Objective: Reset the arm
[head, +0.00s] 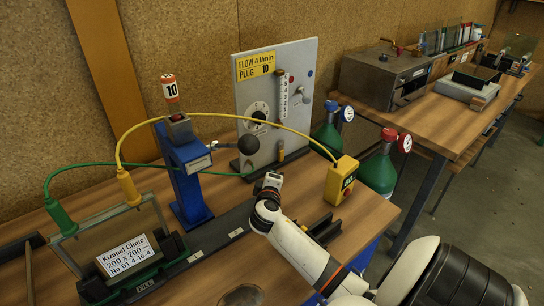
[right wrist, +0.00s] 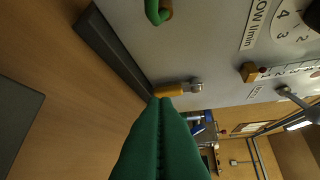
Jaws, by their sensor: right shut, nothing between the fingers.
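My right arm enters the head view from the lower right. Its gripper (head: 270,182) is over the wooden bench in front of the grey upright panel (head: 305,65). In the right wrist view the green fingers (right wrist: 160,103) are shut and empty. Their tips appear close to a small orange peg (right wrist: 170,90) with a metal end near the panel's foot; I cannot tell whether they touch. The peg also shows in the head view, low on the panel. My left gripper is not in view.
A yellow box (head: 341,180) and green bottles (head: 378,172) stand right. A glass frame with a label card (head: 127,255) is at lower left. Yellow and green cables arch over the bench.

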